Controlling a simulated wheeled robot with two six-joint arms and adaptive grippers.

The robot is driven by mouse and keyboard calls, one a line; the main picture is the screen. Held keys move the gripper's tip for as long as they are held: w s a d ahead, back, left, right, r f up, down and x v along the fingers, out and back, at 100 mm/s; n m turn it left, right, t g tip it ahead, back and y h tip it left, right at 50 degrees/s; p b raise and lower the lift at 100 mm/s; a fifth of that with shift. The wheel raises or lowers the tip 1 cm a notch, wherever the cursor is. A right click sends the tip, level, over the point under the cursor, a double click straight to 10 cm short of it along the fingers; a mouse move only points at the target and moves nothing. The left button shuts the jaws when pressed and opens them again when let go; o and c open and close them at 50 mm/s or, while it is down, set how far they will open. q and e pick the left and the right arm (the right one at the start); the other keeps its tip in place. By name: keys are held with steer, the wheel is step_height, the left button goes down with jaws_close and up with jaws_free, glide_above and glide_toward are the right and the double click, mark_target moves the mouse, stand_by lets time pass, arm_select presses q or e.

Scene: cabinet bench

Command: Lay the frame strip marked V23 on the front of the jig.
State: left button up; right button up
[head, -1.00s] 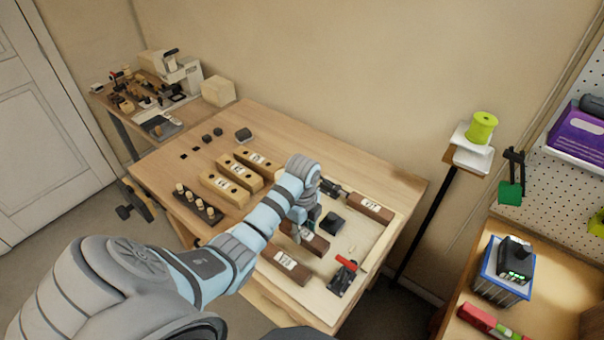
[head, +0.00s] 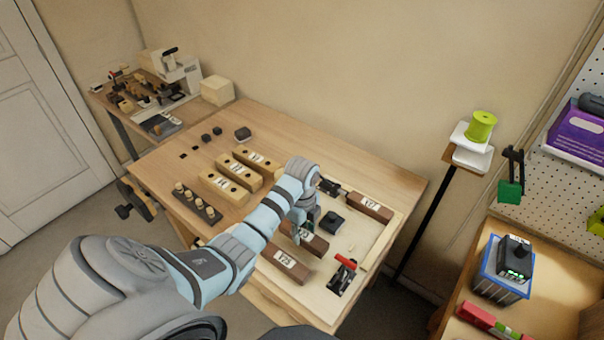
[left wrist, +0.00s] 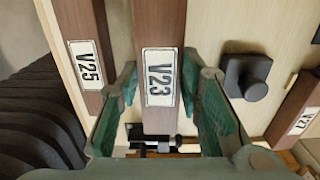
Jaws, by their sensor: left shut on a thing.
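The brown strip marked V23 (left wrist: 160,85) runs between the green fingers of my left gripper (left wrist: 170,80) in the left wrist view; the gripper is shut on it. In the head view, the gripper (head: 303,229) is over this strip (head: 317,244) and partly hides it. I cannot tell whether the strip is resting or slightly lifted. The pale jig board (head: 347,241) carries a black block (head: 331,223) and a red-handled clamp (head: 343,274). A strip marked V25 (head: 287,265) lies in front of V23. My right gripper is not in view.
Another brown strip (head: 371,206) lies at the back right of the board, with a dark clamp (head: 331,187) near its left end. Several wooden blocks (head: 240,170) and a dark peg rack (head: 195,206) stand to the left.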

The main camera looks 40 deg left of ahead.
arm_select(q)
steer(key=shift+f, duration=1.45)
stand_by(1.2)
steer(key=o, duration=1.3)
steer(key=shift+o, duration=0.9)
steer(key=shift+r, duration=3.5)
